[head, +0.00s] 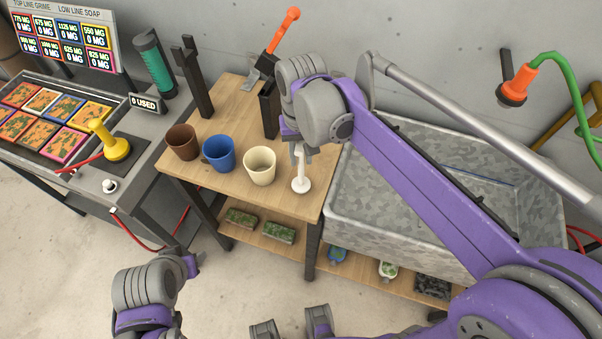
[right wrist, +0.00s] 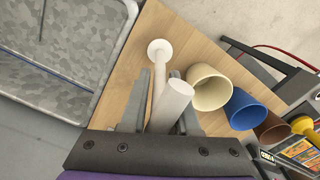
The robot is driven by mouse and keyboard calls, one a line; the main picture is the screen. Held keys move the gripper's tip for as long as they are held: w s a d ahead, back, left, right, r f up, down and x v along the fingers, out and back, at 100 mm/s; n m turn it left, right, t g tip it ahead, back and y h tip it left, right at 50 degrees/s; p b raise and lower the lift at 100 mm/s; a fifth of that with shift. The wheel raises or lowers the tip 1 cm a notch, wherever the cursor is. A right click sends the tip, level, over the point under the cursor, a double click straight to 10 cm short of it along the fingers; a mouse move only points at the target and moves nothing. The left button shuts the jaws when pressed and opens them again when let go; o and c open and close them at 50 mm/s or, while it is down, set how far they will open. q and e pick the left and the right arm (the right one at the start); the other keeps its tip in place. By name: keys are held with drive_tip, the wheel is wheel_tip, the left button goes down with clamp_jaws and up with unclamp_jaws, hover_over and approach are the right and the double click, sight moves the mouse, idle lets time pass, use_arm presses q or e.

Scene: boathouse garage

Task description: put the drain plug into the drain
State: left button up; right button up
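The white drain plug (head: 301,184) stands upright on the wooden table, close to its right edge, by the basin. It has a round foot, a thin stem and a thicker top. In the right wrist view the plug (right wrist: 175,96) lies between the fingers of my right gripper (right wrist: 161,82), with small gaps beside the stem; the fingers look open around it. The grey metal basin (head: 355,215) is right of the table. Its drain does not show; my right arm covers much of the basin. My left gripper (head: 291,325) is low at the bottom edge, open and empty.
Brown (head: 182,142), blue (head: 219,153) and cream (head: 260,166) cups stand in a row left of the plug. Dark posts and an orange-handled tool (head: 283,32) are behind. A green hose (head: 565,70) hangs above the basin. Sponges lie on the lower shelf.

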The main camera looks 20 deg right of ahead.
clamp_jaws()
idle(1.0)
